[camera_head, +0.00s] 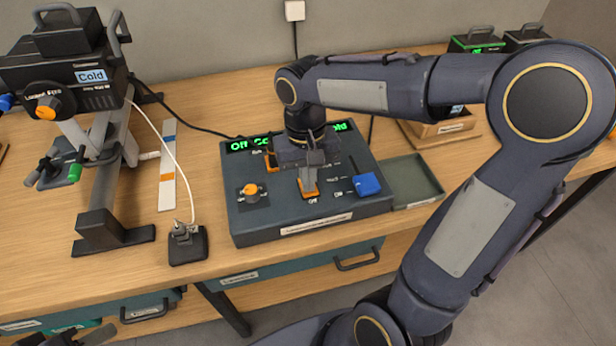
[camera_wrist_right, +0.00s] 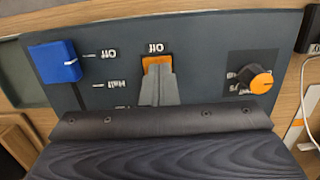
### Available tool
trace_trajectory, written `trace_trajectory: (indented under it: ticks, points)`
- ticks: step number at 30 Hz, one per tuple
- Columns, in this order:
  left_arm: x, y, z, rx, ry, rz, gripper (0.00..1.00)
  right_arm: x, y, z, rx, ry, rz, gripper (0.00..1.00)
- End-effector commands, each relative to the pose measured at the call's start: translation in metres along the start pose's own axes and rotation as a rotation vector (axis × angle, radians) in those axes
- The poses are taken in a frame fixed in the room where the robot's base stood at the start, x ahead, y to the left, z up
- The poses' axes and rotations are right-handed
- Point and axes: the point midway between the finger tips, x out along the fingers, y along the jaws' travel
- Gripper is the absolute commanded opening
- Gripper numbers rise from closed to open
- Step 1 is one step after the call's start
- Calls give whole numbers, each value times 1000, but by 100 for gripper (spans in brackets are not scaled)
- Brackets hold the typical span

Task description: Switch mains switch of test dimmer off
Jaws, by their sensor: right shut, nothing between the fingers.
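The dimmer (camera_head: 300,218) is a dark blue-grey console on the bench, with a label on its front too small to read. My right gripper (camera_head: 309,180) points down at this switch, shut and empty. Its fingertips (camera_wrist_right: 160,78) overlap the switch's edge in the wrist view; whether they touch is unclear. The fingers partly hide the switch.
A blue slider cap (camera_head: 367,184) and an orange-topped knob (camera_head: 251,191) flank the switch. A green tray (camera_head: 412,178) lies to the right.

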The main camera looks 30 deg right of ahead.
Motion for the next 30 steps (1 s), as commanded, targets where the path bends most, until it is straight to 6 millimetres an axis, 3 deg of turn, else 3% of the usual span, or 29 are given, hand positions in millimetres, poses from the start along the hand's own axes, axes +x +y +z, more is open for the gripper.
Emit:
trace_trajectory:
  ticks: [16,30]
  points:
    - [1,0,0,0,0,0,36,4,0,1,-1,-3,1,0]
    - [-6,3,-3,0,0,0,36,-1,0,-14,0,0,1,0]
